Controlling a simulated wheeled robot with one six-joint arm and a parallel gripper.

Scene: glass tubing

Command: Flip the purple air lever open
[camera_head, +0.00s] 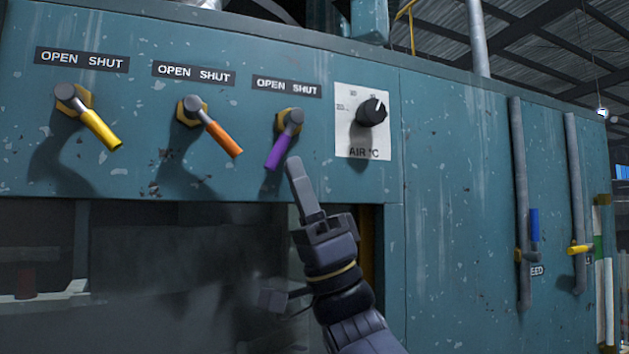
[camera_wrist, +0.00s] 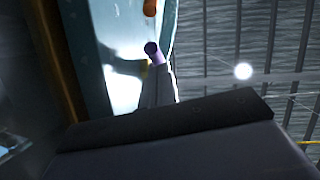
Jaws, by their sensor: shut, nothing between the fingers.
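The purple lever (camera_head: 280,148) hangs from a grey pivot on a yellow mount on the teal panel, under a label reading OPEN on the left and SHUT on the right. Its handle points down and slightly left. My gripper (camera_head: 296,165) is shut and empty, its fingertips just right of and below the lever's lower end. I cannot tell whether they touch it. In the wrist view the purple lever (camera_wrist: 153,51) shows end-on just beyond the fingers (camera_wrist: 160,78).
An orange lever (camera_head: 222,138) and a yellow lever (camera_head: 102,130), both tilted down-right, sit left on the same panel. A black knob (camera_head: 371,112) on a white AIR °C plate (camera_head: 350,139) is close on the right. A dark opening (camera_head: 150,260) lies below the panel.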

